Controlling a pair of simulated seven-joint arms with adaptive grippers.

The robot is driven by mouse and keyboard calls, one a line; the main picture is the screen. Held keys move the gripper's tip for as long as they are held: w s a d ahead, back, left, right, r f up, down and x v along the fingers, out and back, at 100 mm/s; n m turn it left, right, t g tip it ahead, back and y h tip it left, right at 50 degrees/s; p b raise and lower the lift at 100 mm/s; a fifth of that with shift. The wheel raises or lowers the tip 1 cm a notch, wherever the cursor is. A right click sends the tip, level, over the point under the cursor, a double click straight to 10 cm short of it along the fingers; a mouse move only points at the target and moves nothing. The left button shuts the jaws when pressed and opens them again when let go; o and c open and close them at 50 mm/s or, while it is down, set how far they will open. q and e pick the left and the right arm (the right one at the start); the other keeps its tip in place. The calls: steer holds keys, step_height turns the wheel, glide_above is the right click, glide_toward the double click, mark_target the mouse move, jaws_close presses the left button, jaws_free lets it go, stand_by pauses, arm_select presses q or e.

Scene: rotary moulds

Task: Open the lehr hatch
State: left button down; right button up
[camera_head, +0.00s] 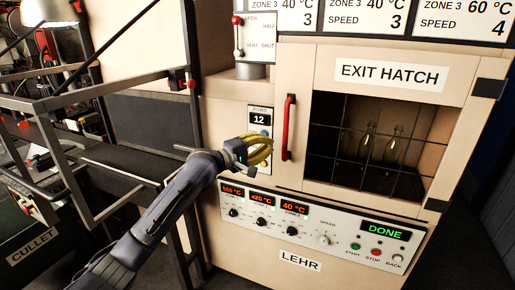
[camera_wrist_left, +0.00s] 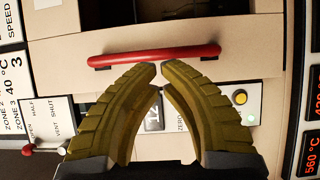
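The lehr's exit hatch (camera_head: 388,72) is a cream door with a meshed window, and it looks closed. Its red bar handle (camera_head: 288,128) stands upright at the door's left edge. My left gripper (camera_head: 271,149) has yellow ribbed fingers and is to the left of the handle, near its lower half. In the left wrist view the handle (camera_wrist_left: 155,54) lies just beyond the fingertips (camera_wrist_left: 160,72). The fingertips are drawn together with nothing seen between them, and they do not hold the handle. My right gripper is not in view.
Glass bottles (camera_head: 367,142) stand behind the mesh. A control panel (camera_head: 318,232) with a green DONE display sits below the hatch. A small panel showing 12 (camera_head: 259,120) is behind the gripper. A lever (camera_head: 238,36) stands above left. Dark hinges (camera_head: 489,88) are on the door's right.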

mark_target(284, 138)
arm_select(q)
steer(key=shift+x, duration=1.5)
steer(key=shift+s, duration=0.45)
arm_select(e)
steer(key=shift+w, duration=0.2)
